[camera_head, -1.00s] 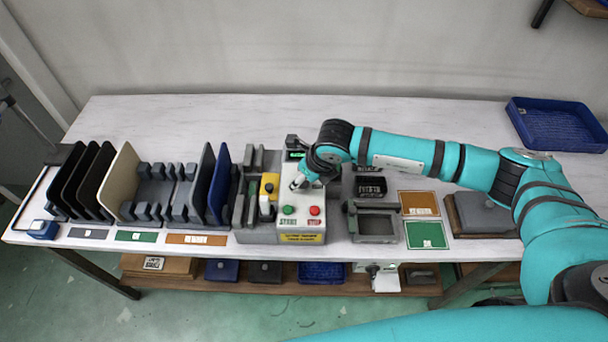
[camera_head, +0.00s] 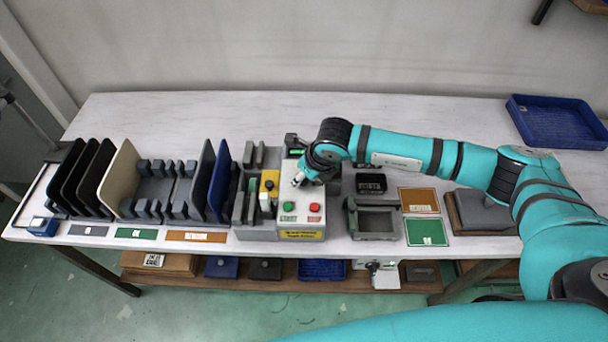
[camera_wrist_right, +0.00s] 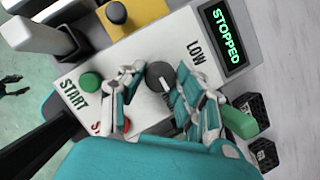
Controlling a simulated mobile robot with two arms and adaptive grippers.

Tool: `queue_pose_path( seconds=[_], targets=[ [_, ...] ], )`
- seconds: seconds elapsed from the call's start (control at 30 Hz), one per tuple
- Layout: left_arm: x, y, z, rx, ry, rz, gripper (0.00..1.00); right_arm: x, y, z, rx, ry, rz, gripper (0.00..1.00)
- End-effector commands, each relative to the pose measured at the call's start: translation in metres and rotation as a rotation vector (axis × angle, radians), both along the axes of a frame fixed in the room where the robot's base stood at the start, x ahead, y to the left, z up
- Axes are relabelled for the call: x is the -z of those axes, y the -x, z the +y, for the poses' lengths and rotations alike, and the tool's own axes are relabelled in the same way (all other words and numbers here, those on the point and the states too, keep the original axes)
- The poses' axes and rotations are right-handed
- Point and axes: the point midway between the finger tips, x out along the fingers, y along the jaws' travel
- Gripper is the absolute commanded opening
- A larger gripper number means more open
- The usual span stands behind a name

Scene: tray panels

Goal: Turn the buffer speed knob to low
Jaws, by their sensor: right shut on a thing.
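In the right wrist view, the dark grey round speed knob (camera_wrist_right: 160,75) stands on the white face of the control box (camera_wrist_right: 140,50). The printed LOW label (camera_wrist_right: 196,52) is just beside it. My right gripper (camera_wrist_right: 158,97) is shut on the knob, with one finger on each side. The fingers hide part of the knob, and its exact pointing is hard to tell. In the head view the right gripper (camera_head: 299,181) reaches down onto the control box (camera_head: 302,234), hiding the knob. My left gripper is not in view.
A green START button (camera_head: 289,206) and a red button (camera_head: 314,207) sit near the gripper. The display (camera_wrist_right: 221,35) reads STOPPED. A yellow block (camera_head: 269,183) stands left. Black blocks (camera_head: 370,184) and a grey fixture (camera_head: 375,223) lie right.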

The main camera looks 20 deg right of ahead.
Motion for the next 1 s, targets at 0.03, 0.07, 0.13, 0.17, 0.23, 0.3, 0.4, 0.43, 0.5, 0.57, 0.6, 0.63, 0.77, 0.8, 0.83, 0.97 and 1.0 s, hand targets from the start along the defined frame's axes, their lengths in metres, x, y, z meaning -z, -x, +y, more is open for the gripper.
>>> queue_pose_path(
  seconds=[0.03, 0.07, 0.13, 0.17, 0.23, 0.3, 0.4, 0.43, 0.5, 0.57, 0.6, 0.63, 0.77, 0.8, 0.83, 0.97, 1.0],
  targets=[
    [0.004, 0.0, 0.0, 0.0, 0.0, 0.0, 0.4, 0.001, -0.001, -0.001, -0.01, 0.001, -0.003, 0.0],
    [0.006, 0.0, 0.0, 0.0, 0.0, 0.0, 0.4, 0.001, -0.001, -0.001, -0.018, 0.001, -0.003, 0.0],
    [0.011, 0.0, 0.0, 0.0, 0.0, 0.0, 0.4, 0.002, -0.002, -0.001, -0.043, 0.0, -0.002, 0.0],
    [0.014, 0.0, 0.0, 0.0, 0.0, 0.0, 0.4, 0.003, -0.002, -0.002, -0.057, 0.001, -0.004, 0.0],
    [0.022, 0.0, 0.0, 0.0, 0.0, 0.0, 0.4, 0.004, -0.002, -0.002, -0.096, 0.001, -0.004, 0.0],
    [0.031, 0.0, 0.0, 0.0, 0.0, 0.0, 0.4, 0.004, -0.002, -0.002, -0.145, 0.0, -0.005, 0.0],
    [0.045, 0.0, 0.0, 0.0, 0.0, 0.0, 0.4, 0.006, -0.003, -0.002, -0.228, 0.0, -0.006, 0.0],
    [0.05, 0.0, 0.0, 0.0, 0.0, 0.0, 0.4, 0.006, -0.003, -0.002, -0.255, 0.0, -0.006, 0.0],
    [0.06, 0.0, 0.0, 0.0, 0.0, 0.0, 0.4, 0.006, -0.004, -0.002, -0.319, -0.001, -0.006, 0.0],
    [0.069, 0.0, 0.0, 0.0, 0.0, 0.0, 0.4, 0.006, -0.004, -0.002, -0.378, -0.001, -0.007, 0.0],
    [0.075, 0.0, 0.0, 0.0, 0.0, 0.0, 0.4, 0.006, -0.004, -0.002, -0.415, -0.001, -0.007, 0.0],
    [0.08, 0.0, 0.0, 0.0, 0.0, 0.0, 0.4, 0.006, -0.004, -0.002, -0.443, -0.001, -0.007, 0.0],
    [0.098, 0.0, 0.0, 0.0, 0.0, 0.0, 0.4, 0.005, -0.005, -0.002, -0.566, -0.002, -0.007, 0.0],
    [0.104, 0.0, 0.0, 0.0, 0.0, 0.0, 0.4, 0.005, -0.005, -0.003, -0.605, -0.002, -0.006, 0.0],
    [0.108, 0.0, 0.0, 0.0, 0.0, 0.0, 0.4, 0.005, -0.005, -0.002, -0.634, -0.001, -0.007, 0.0],
    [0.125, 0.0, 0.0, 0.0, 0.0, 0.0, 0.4, 0.005, -0.006, -0.003, -0.757, -0.002, -0.006, 0.0],
    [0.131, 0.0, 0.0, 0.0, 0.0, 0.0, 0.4, 0.004, -0.006, -0.003, -0.795, -0.001, -0.008, 0.0]
  ],
)
